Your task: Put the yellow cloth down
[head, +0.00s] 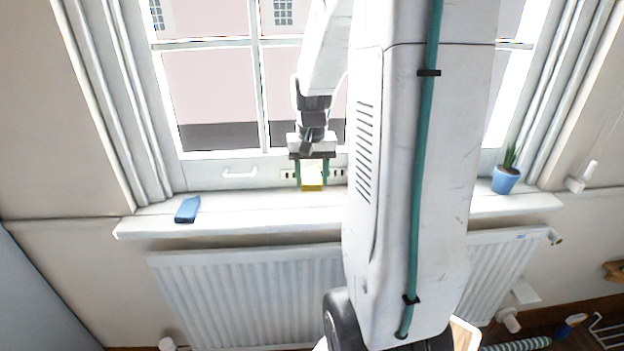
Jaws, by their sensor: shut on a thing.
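My gripper (312,172) points down over the white window sill (250,214), in front of the window's lower frame. It is shut on the yellow cloth (312,183), which shows as a small yellow block between the green fingers. The cloth is at or just above the sill; I cannot tell whether it touches it. My arm column hides part of the sill to the right of the gripper.
A blue block-like item (187,209) lies at the left of the sill. A plant in a blue pot (506,180) stands at the right end. The sill between the blue item and my gripper is clear. A white radiator (245,295) is below.

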